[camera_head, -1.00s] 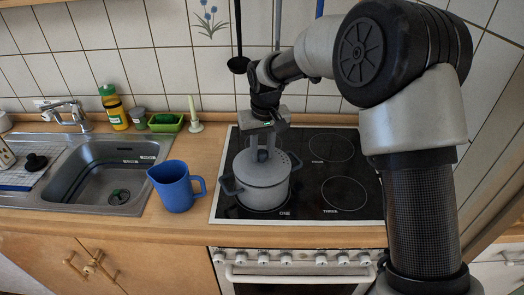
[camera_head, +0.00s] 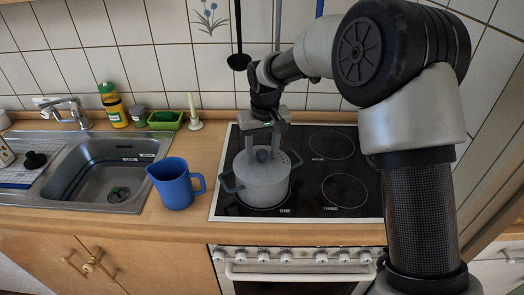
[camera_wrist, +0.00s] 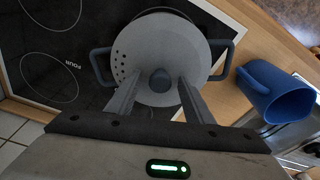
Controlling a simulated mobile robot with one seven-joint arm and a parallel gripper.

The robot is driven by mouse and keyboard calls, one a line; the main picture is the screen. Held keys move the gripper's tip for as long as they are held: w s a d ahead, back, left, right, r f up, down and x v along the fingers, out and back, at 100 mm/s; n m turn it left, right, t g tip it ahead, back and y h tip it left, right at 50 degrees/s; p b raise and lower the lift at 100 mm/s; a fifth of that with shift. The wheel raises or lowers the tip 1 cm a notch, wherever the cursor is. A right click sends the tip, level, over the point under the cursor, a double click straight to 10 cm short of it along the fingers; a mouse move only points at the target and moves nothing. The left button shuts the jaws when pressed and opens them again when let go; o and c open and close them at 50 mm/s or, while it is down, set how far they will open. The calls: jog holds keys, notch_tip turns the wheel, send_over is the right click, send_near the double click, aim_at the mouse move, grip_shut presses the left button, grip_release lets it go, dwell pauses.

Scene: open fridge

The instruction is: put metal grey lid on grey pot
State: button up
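The grey pot (camera_head: 263,190) stands on the front left burner, its dark side handles out to both sides. The grey lid (camera_head: 247,163) lies on top of the pot and covers its opening. In the wrist view the lid (camera_wrist: 145,45) looks roughly centred on the pot, with small holes near its left edge and a dark round knob (camera_wrist: 160,81). My gripper (camera_head: 262,148) is just above the lid. In the wrist view my gripper (camera_wrist: 158,88) is open, one finger on each side of the knob, with gaps between.
The black stovetop (camera_head: 345,190) has free burners to the right of the pot. A blue pitcher (camera_head: 174,190) stands on the counter left of the stove. The sink (camera_head: 105,175) is further left. Dark utensils (camera_head: 239,40) hang on the tiled wall behind.

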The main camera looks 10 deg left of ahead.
aim_at(264, 166)
jog(key=shift+r, duration=0.1)
notch_tip(264, 166, up, 17)
jog(key=s+d, duration=0.1)
jog(key=s, duration=0.1)
jog(key=shift+s, duration=0.2)
jog(key=shift+d, duration=0.1)
dwell(3.2)
